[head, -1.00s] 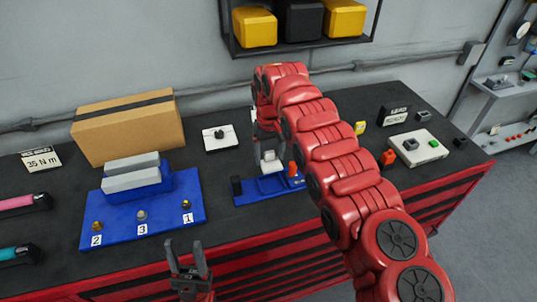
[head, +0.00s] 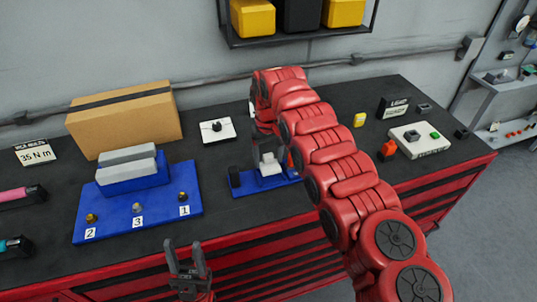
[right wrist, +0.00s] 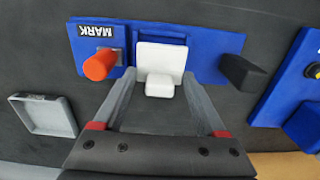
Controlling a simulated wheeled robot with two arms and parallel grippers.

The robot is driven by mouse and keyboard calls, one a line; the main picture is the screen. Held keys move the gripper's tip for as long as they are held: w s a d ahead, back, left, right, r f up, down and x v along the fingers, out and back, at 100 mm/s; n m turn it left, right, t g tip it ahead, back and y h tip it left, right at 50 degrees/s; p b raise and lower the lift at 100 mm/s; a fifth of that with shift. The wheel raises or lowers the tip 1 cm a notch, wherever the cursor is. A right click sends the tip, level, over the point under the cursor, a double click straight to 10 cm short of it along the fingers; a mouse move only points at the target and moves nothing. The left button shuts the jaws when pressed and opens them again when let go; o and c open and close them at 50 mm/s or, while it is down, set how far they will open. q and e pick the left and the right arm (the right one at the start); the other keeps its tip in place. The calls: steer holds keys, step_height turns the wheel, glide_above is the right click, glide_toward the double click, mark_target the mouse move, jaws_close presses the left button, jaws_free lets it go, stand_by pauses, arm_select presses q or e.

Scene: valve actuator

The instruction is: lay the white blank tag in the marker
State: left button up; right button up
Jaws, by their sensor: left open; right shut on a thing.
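The white blank tag (right wrist: 160,60) is held between the fingertips of my right gripper (right wrist: 158,80). In the head view the tag (head: 270,168) is at the blue marker (head: 245,190), over its recess. I cannot tell whether it touches the recess floor. In the right wrist view the marker (right wrist: 205,35) has a MARK label (right wrist: 97,30), an orange-red knob (right wrist: 98,65) and a black block (right wrist: 240,72) beside the recess. My right gripper also shows in the head view (head: 268,157). My left gripper (head: 187,252) is open and empty in front of the bench.
A blue stand (head: 165,208) with numbered pegs and grey blocks is left of the marker. A cardboard box (head: 125,120) is behind it. A white plate (head: 218,130) lies behind the marker.

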mark_target(270, 164)
steer(key=shift+f, duration=0.5)
steer(key=shift+b, duration=0.85)
stand_by(1.1)
steer(key=shift+b, duration=0.3)
steer(key=shift+f+b, duration=0.55)
steer(key=shift+f, duration=0.4)
steer(key=o, duration=1.6)
steer(key=shift+c, duration=0.2)
steer(key=shift+r, duration=0.15)
